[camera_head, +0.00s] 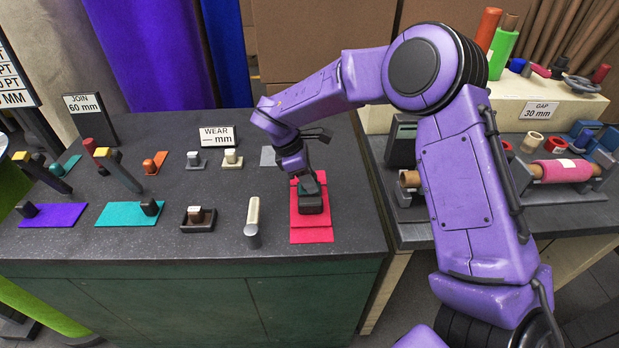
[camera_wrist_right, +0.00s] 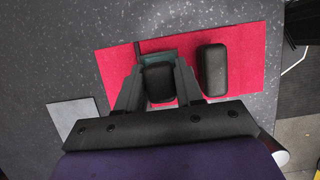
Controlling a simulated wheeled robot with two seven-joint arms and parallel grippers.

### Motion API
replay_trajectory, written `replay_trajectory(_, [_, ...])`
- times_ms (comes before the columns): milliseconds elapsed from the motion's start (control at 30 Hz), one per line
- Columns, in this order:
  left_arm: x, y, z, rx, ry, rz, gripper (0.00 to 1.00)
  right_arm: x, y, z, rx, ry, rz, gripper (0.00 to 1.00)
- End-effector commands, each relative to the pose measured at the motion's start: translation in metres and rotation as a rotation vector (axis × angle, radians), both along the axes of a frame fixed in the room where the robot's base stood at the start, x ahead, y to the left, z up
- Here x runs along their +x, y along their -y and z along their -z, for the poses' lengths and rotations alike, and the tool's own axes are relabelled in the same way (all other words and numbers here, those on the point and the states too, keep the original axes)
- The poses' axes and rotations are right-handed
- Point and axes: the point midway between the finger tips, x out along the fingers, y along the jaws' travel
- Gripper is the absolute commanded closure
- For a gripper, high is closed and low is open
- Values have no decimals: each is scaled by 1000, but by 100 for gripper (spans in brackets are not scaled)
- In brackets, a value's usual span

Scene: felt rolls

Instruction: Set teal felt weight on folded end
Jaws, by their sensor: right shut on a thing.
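A red felt strip (camera_head: 312,236) lies near the right end of the dark bench; a step across it shows a doubled layer. It also shows in the right wrist view (camera_wrist_right: 249,58). My right gripper (camera_head: 303,180) points down over the strip. Its fingers (camera_wrist_right: 158,85) are shut on the black grip of a teal-based weight (camera_wrist_right: 144,58). I cannot tell whether its base touches the felt. A separate dark block (camera_wrist_right: 213,70) lies on the felt beside the gripper; it also shows in the head view (camera_head: 311,204). My left gripper is not in view.
A grey square (camera_head: 268,156) lies just beyond the strip. A pale-topped cylinder (camera_head: 253,222) and a dark tray (camera_head: 198,226) stand to the left. Purple (camera_head: 53,215) and teal felt pieces (camera_head: 127,213) lie farther left. A side bench with a pink roll (camera_head: 562,170) stands right.

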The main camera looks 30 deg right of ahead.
Motion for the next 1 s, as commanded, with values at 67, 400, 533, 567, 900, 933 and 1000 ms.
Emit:
replay_trajectory(67, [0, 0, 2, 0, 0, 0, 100, 0, 0, 2, 0, 0, 0, 100])
replay_trajectory(400, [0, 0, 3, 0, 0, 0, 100, 0, 0, 3, 0, 0, 0, 34])
replay_trajectory(533, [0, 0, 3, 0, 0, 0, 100, 0, 0, 3, 0, 0, 0, 34])
replay_trajectory(567, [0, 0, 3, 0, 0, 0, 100, 0, 0, 3, 0, 0, 0, 34])
replay_trajectory(900, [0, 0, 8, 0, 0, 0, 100, 5, -7, -14, 1, 5, -2, 34])
replay_trajectory(933, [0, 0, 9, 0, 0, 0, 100, 6, -9, -20, 0, 5, 0, 34])
replay_trajectory(1000, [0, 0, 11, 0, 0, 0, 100, 10, -15, -37, -1, 6, 0, 34])
